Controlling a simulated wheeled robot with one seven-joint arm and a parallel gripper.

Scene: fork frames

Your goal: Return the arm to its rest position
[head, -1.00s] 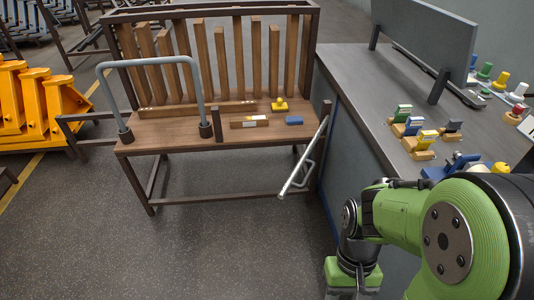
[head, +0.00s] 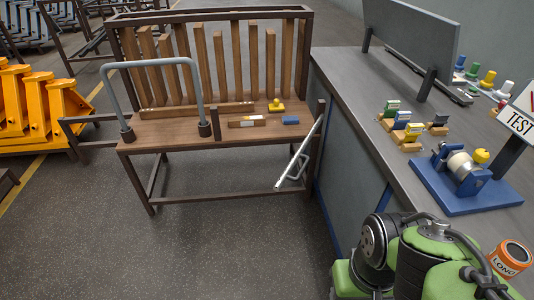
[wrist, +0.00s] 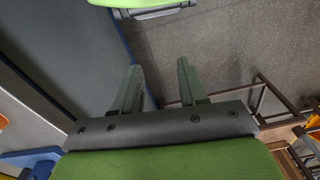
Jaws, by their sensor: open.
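My arm shows at the lower right of the head view, its green and black links (head: 425,255) folded low beside the grey workbench. My gripper is not visible in the head view. A green part of my own body shows at the top of the wrist view.
The grey workbench (head: 345,85) stands close to my arm. On it are a blue test fixture (head: 465,180), a TEST sign (head: 519,122) and several small blocks. An orange LONG container (head: 511,258) is near my arm. A wooden bench (head: 170,140) stands ahead; floor (head: 240,245) before it is clear.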

